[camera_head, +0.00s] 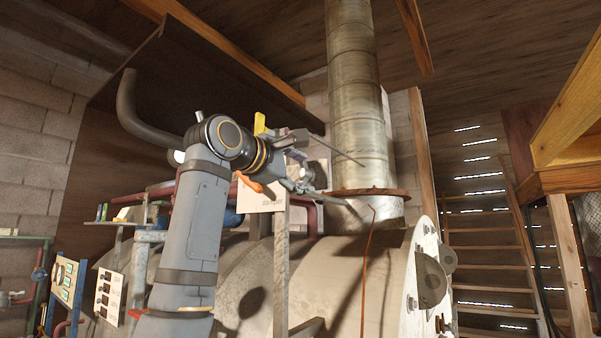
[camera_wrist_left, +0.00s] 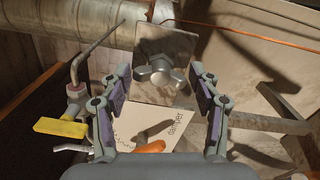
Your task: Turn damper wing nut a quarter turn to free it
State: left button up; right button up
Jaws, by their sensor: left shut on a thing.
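The damper wing nut (camera_wrist_left: 158,72) is a grey metal knob with lobes on a square metal plate (camera_wrist_left: 181,45). A white card (camera_wrist_left: 178,128) lettered "damper" sits below the nut in the wrist view. My right gripper is in neither view.
A tall metal pipe (camera_head: 357,95) rises behind the gripper from a pale drum (camera_head: 380,275). A bent rod with a yellow handle (camera_wrist_left: 62,127) and an orange handle (camera_wrist_left: 150,147) are close to the fingers. A wooden ladder (camera_head: 487,262) stands at the right.

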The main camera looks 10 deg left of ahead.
pick_arm(q)
jog(key=o, duration=1.1)
jog(key=shift+a, duration=0.1)
jog(key=v, duration=1.2)
jog(key=shift+w+f, duration=0.15)
